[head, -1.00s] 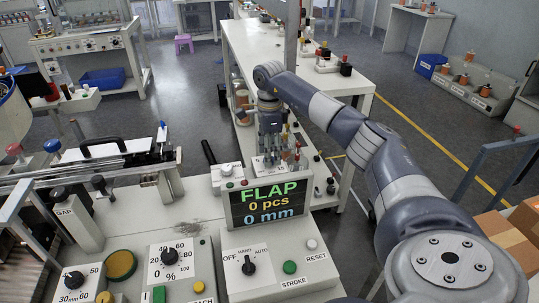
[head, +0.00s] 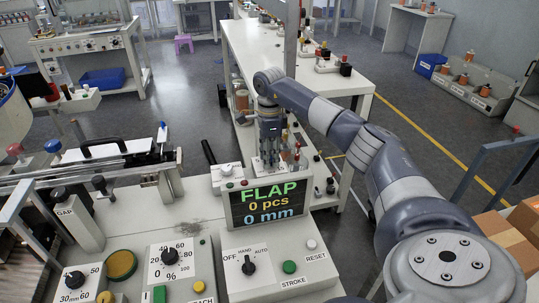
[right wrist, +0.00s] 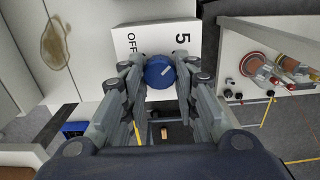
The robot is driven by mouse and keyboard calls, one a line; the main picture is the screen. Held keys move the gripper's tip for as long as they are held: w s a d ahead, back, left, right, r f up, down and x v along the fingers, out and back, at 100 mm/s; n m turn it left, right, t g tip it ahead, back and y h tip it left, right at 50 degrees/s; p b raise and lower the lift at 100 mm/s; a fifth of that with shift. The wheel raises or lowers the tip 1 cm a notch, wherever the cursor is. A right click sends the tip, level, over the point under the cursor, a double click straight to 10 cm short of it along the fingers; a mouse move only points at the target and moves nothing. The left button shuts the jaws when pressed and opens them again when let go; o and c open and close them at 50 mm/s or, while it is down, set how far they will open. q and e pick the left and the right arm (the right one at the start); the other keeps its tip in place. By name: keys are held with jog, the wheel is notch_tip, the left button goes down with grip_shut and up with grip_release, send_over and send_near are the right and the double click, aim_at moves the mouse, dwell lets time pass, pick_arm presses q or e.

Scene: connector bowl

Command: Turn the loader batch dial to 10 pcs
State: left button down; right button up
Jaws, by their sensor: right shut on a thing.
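The loader batch dial is a round blue knob (right wrist: 160,76) on a white plate (right wrist: 150,38) printed "OFF" and "5" in the right wrist view. A short pale mark shows on the knob; I cannot tell exactly which setting it points to. My right gripper (right wrist: 158,70) is shut on the knob, with fingers on both sides. In the head view my right gripper (head: 269,160) points down behind the display (head: 268,204), and the knob is hidden there. The display reads "FLAP", "0 pcs", "0 mm". My left gripper is not in view.
A long white table (head: 285,60) lies behind. Cardboard boxes (head: 505,238) sit at the right.

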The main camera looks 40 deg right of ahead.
jog(key=m+p, duration=0.2)
jog(key=m, duration=0.1)
jog(key=shift+r, duration=0.15)
jog(key=m+p, duration=0.3)
jog(key=m, duration=0.2)
jog(key=shift+a, duration=0.1)
jog(key=m+p, duration=0.2)
jog(key=m, duration=0.3)
jog(key=shift+m+p, duration=0.85)
jog(key=shift+m, duration=1.35)
jog(key=o, duration=1.1)
jog(key=shift+c, duration=0.2)
